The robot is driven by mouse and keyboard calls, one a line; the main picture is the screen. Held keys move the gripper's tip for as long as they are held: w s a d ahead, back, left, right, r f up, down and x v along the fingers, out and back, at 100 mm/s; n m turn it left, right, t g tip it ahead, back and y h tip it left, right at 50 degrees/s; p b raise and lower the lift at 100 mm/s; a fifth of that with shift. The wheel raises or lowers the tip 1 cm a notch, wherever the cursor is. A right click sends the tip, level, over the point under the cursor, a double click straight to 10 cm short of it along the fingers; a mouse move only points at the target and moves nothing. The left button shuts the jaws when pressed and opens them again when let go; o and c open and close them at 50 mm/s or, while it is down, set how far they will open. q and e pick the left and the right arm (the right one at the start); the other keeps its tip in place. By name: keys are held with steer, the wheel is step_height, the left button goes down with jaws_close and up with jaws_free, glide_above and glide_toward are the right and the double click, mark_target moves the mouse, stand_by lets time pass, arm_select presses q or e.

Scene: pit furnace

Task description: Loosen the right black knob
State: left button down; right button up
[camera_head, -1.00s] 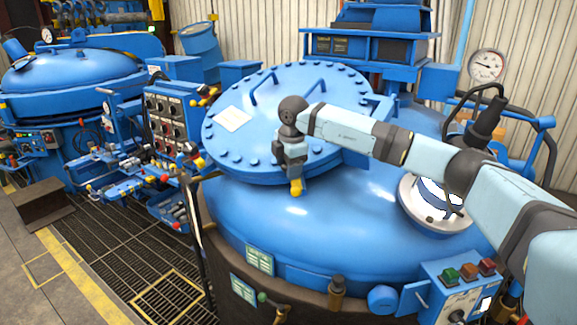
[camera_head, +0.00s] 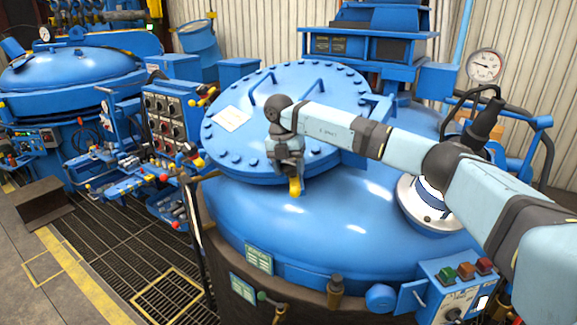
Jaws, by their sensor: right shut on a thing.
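My right gripper (camera_head: 292,172) points down at the front edge of the round blue lid (camera_head: 330,88). It is shut on a small part there, taken to be the right black knob, which the fingers hide almost wholly. A yellow piece (camera_head: 294,187) shows just below the fingers, against the blue vessel (camera_head: 330,215). My right arm comes in from the right across the vessel. My left gripper is not in view.
A control panel with several knobs (camera_head: 165,120) stands left of the lid. A button box (camera_head: 455,285) is at the lower right. A pressure gauge (camera_head: 484,66) is at upper right. A second blue vessel (camera_head: 70,75) stands at far left. Grating floor (camera_head: 120,235) lies between.

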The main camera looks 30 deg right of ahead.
steer(key=shift+d+n+g+h, duration=0.1)
steer(key=shift+n+g+h, duration=0.4)
steer(key=shift+n, duration=1.6)
steer(key=o, duration=0.9)
steer(key=shift+r, duration=0.15)
steer(key=b+v, duration=0.1)
steer(key=v, duration=1.2)
steer(key=shift+s+a+r, duration=0.1)
steer(key=shift+a+r, duration=0.15)
steer(key=shift+r, duration=0.05)
